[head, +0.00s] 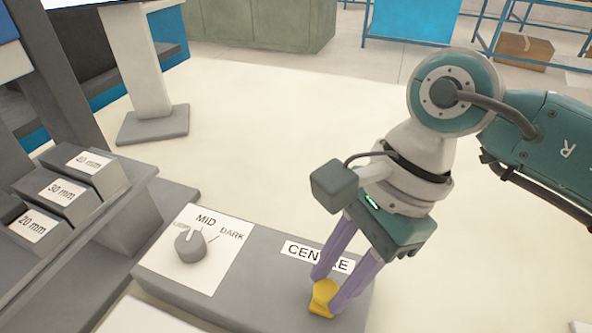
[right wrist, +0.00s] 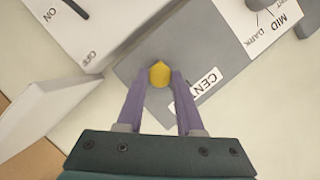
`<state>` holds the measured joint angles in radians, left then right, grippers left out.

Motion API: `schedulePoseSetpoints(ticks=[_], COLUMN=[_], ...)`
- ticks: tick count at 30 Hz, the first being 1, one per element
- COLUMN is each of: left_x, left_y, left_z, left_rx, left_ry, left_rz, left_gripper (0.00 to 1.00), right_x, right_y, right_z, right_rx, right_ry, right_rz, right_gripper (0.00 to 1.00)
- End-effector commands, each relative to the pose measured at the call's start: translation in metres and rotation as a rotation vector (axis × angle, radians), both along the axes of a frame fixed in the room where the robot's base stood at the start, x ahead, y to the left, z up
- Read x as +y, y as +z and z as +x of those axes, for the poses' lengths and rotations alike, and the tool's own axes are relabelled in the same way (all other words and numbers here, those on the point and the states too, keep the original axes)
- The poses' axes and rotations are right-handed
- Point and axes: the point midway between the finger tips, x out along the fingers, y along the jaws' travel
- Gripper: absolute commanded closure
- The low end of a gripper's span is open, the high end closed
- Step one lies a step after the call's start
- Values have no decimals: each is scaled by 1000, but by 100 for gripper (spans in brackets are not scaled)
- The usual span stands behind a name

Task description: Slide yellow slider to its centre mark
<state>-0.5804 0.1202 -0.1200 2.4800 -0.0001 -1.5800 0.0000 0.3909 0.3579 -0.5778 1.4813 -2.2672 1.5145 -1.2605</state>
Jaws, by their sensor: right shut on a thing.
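The yellow slider (head: 322,297) sits on the grey control box (head: 255,290) in the head view, just in front of the white CENTRE label (head: 300,252). My right gripper (head: 330,300) reaches down from the upper right and its purple fingers are shut on the slider. In the right wrist view the yellow slider (right wrist: 160,73) shows between the two fingertips (right wrist: 160,82). The CENTRE label (right wrist: 200,92) lies beside the right finger there and is partly hidden. No separate mark line or slot is clear under the fingers. My left gripper is not in view.
A grey knob (head: 189,244) with MID and DARK markings is on the same box, to the left. Blocks labelled 20, 30 and 40 mm (head: 85,175) stand further left. A panel with ON and OFF text (right wrist: 75,30) is near the box in the right wrist view.

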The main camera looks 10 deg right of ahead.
Motion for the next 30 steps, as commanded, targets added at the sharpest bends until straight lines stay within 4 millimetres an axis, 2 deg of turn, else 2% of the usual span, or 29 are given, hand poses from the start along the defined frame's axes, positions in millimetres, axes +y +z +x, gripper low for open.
schedulePoseSetpoints(ticks=[5,12,22,23,30], left_x=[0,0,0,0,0], left_y=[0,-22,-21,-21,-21], left_z=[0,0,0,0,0], left_rx=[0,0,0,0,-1], left_ry=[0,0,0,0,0], left_rz=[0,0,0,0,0], left_gripper=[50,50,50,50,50], right_x=[1,19,22,22,22], right_y=[0,-3,0,0,0], right_z=[0,14,14,14,14], right_rx=[-1,-4,1,2,1], right_ry=[1,3,-1,-1,-1], right_rz=[1,3,2,2,1], right_gripper=[100,100,100,62,35])
